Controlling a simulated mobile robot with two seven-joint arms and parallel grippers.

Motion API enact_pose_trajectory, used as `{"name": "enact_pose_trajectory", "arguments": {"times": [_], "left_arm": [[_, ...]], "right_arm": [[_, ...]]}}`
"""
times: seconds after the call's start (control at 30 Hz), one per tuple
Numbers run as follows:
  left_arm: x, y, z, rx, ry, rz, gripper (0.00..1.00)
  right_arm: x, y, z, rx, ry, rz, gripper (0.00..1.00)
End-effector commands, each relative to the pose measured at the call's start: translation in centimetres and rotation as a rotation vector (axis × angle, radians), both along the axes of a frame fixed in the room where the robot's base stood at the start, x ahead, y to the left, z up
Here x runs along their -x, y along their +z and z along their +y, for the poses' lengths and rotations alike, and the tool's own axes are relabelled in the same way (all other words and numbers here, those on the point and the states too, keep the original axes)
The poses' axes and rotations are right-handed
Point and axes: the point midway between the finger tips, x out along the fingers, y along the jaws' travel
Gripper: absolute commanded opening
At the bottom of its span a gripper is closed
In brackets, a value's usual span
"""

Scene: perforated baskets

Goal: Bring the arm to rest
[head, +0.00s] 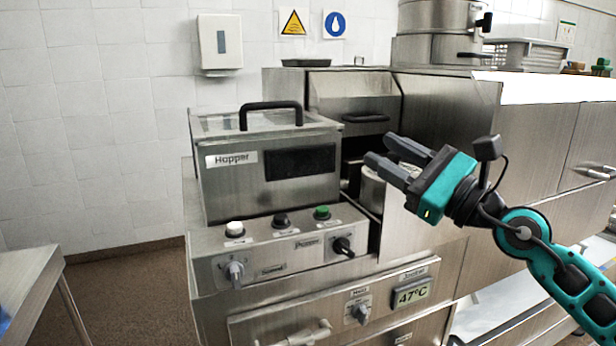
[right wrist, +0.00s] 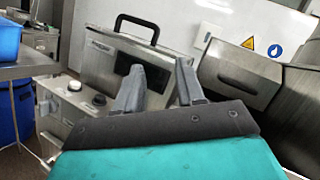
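My right gripper (head: 384,157) is in front of the right part of the steel machine in the head view, its fingers pointing left. Its two fingers are apart with nothing between them; they also show in the right wrist view (right wrist: 160,82). The teal right arm (head: 545,250) comes in from the lower right. The hopper (head: 225,185), a steel box with a black handle, stands left of the gripper, and a gap shows between them. My left gripper is not in the head view.
The control panel (head: 290,262) with knobs and buttons is below the hopper. A steel counter (head: 545,130) runs to the right, with pots (head: 435,50) behind. A table (head: 25,280) stands at the left. A blue bin (right wrist: 8,40) shows in the right wrist view. Floor is clear between table and machine.

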Motion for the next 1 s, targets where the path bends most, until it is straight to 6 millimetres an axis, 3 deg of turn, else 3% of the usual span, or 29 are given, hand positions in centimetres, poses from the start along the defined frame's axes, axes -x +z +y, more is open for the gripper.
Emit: {"name": "enact_pose_trajectory", "arguments": {"times": [0.07,0.13,0.27,0.37,0.5,0.6,0.73,0.77,1.0], "left_arm": [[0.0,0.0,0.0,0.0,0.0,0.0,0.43],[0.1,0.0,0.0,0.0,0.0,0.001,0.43],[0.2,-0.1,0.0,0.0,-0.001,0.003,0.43],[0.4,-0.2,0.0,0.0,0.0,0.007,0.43],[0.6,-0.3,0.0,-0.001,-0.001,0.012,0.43],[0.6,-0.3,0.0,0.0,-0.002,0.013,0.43],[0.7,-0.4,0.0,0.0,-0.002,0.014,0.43],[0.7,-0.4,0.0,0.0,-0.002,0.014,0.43],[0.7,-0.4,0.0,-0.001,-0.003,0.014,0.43]], "right_arm": [[1.6,-0.6,0.1,-0.33,0.069,0.132,0.38],[2.5,-1.2,-1.1,-0.633,0.104,0.259,0.38],[3.3,-4.8,-5.1,-1.199,0.103,0.501,0.38],[4.2,-9.9,-8.4,-1.631,0.038,0.679,0.38],[7.5,-19.4,-11.7,-2.205,-0.155,0.882,0.38],[11.3,-25.8,-12.5,-2.548,-0.352,0.971,0.38],[16.8,-31.8,-12.1,-2.874,-0.622,1.023,0.38],[17.9,-32.8,-11.9,2.864,0.665,-1.004,0.38],[26.2,-37.6,-10.0,2.465,0.857,-0.762,0.38]]}}
